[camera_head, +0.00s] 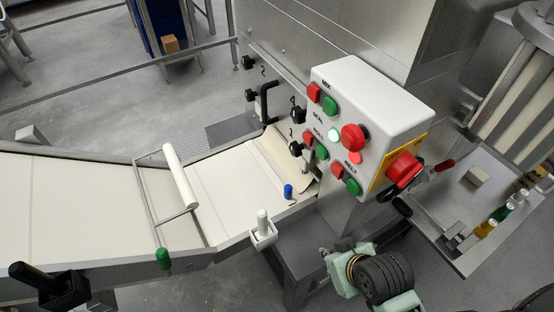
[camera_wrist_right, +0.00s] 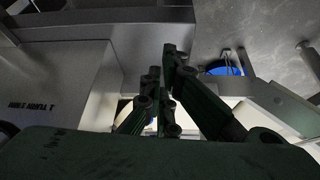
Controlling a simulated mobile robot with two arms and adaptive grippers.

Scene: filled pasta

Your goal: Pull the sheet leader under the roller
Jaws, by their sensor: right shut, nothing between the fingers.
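A cream sheet flap (camera_head: 292,172), which looks like the sheet leader, lies at the machine's mouth, left of and below the control panel. Its far edge looks slightly raised. A white roller (camera_head: 180,176) on a metal frame lies across the cream belt (camera_head: 215,190), left of the flap and apart from it. The frame has a green-tipped lever (camera_head: 163,259). My right gripper (camera_wrist_right: 162,66) shows in the right wrist view with dark fingers shut and empty, near grey metal walls. My left gripper is not in view.
The control panel (camera_head: 350,105) with red and green buttons overhangs the belt's right end. Black knobs (camera_head: 252,95), a white clamp (camera_head: 263,232) and a blue-capped peg (camera_head: 288,192) stick up nearby. Bottles (camera_head: 486,227) stand on a side tray. The lower belt (camera_head: 70,205) is bare.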

